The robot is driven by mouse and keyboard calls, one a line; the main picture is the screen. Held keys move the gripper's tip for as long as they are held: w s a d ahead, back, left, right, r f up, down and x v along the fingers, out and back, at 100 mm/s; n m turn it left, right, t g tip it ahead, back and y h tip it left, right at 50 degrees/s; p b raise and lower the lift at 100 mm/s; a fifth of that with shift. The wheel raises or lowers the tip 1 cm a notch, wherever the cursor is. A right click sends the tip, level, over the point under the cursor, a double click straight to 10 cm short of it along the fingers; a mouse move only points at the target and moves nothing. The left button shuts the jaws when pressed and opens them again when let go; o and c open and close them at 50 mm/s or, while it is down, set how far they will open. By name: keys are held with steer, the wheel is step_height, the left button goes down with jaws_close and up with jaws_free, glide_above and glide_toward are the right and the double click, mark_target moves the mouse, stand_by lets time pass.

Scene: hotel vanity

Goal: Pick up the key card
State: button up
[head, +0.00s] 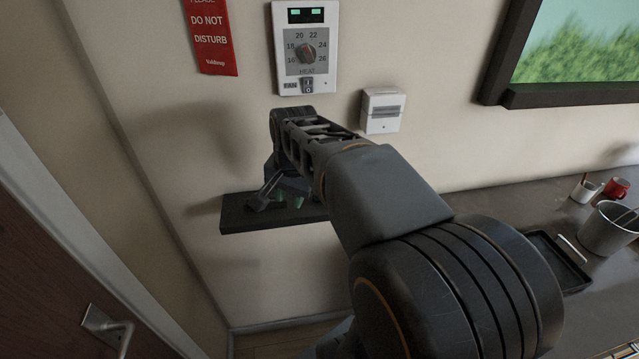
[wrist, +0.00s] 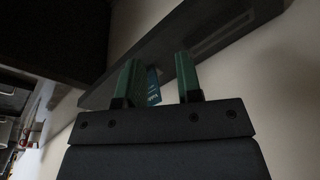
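The key card (wrist: 153,88) shows in the wrist view as a small blue piece with pale lettering, against the dark wall shelf (wrist: 215,22). It appears between the two green fingers of my gripper (wrist: 157,60), close to the left finger. The fingers are apart, with a gap between the card and the right finger. In the head view my gripper (head: 283,197) is at the small dark shelf (head: 240,217) below the thermostat. I cannot make out the card there; my arm covers part of the shelf.
A thermostat (head: 306,65), a white card-switch box (head: 382,110) and a red door sign (head: 211,38) are on the wall near my arm. A counter at the right holds a black tray (head: 570,275), a grey bucket (head: 604,228) and a red mug (head: 617,188).

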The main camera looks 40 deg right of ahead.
steer(key=w+d+m+g+y, duration=0.15)
steer(key=w+d+m, duration=0.25)
steer(key=d+m, duration=0.85)
steer(key=shift+n, duration=0.25)
steer(key=shift+w+f+p, duration=0.2)
steer(key=shift+f+p, duration=0.2)
steer(key=shift+f, duration=1.1)
steer(key=shift+w+f+p, duration=0.15)
steer(key=shift+f+p, duration=0.2)
steer(key=shift+f, duration=1.15)
steer(key=shift+c, duration=0.3)
jaws_close()
